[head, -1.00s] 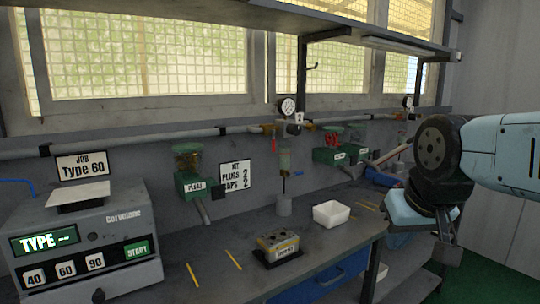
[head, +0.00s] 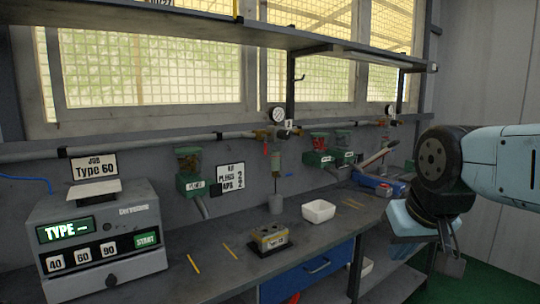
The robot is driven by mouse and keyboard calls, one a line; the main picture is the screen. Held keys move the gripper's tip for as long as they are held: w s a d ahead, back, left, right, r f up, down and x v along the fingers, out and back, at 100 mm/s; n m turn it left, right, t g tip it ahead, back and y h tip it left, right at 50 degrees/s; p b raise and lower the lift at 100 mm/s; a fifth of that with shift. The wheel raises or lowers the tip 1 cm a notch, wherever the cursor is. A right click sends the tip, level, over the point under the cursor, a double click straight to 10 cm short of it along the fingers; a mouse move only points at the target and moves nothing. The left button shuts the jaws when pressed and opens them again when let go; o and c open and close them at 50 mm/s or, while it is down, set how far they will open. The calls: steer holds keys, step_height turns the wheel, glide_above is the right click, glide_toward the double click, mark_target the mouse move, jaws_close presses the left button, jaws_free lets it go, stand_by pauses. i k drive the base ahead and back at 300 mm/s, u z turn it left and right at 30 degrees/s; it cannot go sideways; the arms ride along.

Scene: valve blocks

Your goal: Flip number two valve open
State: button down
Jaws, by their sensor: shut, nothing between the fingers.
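A pressure gauge (head: 278,115) with a brass valve (head: 268,133) sits on the wall pipe near the middle of the head view. A small white tag (head: 288,125) hangs beside it; its number is too small to read surely. A red lever (head: 265,148) points down below this valve. A second gauge (head: 390,111) with brass fittings (head: 383,123) is farther right on the pipe; its lever and number cannot be made out. My gripper (head: 450,264) hangs at the right, in front of the bench, shut and empty, well apart from both valves.
A metal block (head: 269,239), white tray (head: 318,211) and yellow sticks (head: 230,253) lie on the bench (head: 215,275). A machine (head: 95,240) stands at left. Green dispensers (head: 190,180) hang on the wall. A shelf (head: 210,30) runs above the pipe.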

mark_target(265, 144)
steer(key=z, duration=0.1)
steer(key=i, duration=0.95)
steer(key=u, duration=0.1)
